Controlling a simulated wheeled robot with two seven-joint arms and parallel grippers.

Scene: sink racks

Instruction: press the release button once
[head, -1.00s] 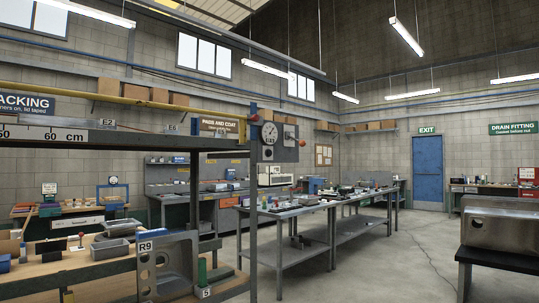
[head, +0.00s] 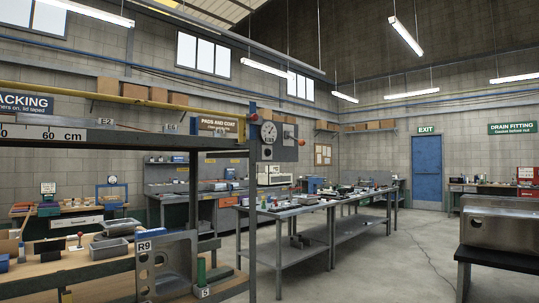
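Neither of my grippers is in the head view. No button marked as a release button can be made out. I cannot tell whether either is the release button. A small red and blue part (head: 253,111) sits on top of the post.
The near rack (head: 110,142) with a cm scale fills the left. A grey plate marked R9 (head: 165,270) stands low before it. A long metal table (head: 285,211) runs behind, a steel sink (head: 500,222) stands right. Open floor (head: 390,265) lies between them.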

